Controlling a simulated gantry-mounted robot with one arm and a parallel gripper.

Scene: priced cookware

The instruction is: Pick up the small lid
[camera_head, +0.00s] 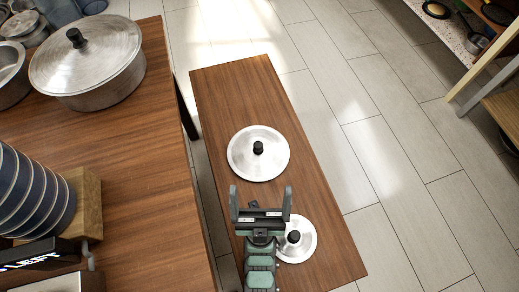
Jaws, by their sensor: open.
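The small lid (308,237) is a round silver lid with a black knob. It lies on the narrow wooden bench (225,90), near the bench's near end. My gripper (260,190) is open and empty, with its two fingers pointing up the picture. My gripper and arm cover the left part of the small lid. A larger silver lid (240,158) with a black knob lies further up the bench, just beyond the fingertips. How high my gripper is above the bench I cannot tell.
A wooden table (150,200) stands to the left, with a large lidded pot (95,85) and a stack of dark blue dishes (40,195) on it. The far part of the bench is bare. Tiled floor (400,190) lies open to the right, with shelving at the right edge.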

